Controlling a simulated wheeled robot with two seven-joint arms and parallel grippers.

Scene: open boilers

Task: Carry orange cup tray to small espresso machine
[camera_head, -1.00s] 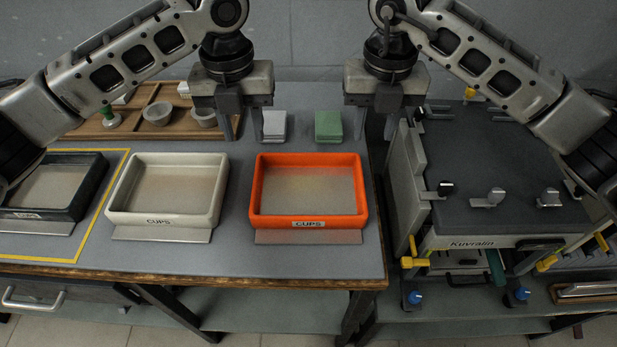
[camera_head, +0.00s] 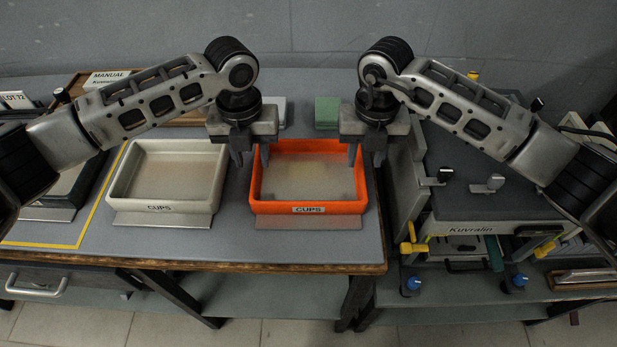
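The orange cup tray (camera_head: 307,208) sits on the grey table, with a "CUPS" label on its front wall. It looks empty. My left gripper (camera_head: 251,158) is at its left wall, with fingers apart, one on each side of the wall as seen here. My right gripper (camera_head: 365,160) is at its right wall, also with fingers apart. I cannot tell whether either touches the tray. The espresso machine marked "Kuvralin" (camera_head: 472,228) stands to the right of the table, partly hidden behind my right arm.
A cream cup tray (camera_head: 160,208) stands left of the orange one. A dark tray (camera_head: 48,212) lies inside a yellow outline further left. A green block (camera_head: 327,112) and a grey block (camera_head: 279,112) lie behind the orange tray. A wooden tray (camera_head: 185,119) is at the back left.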

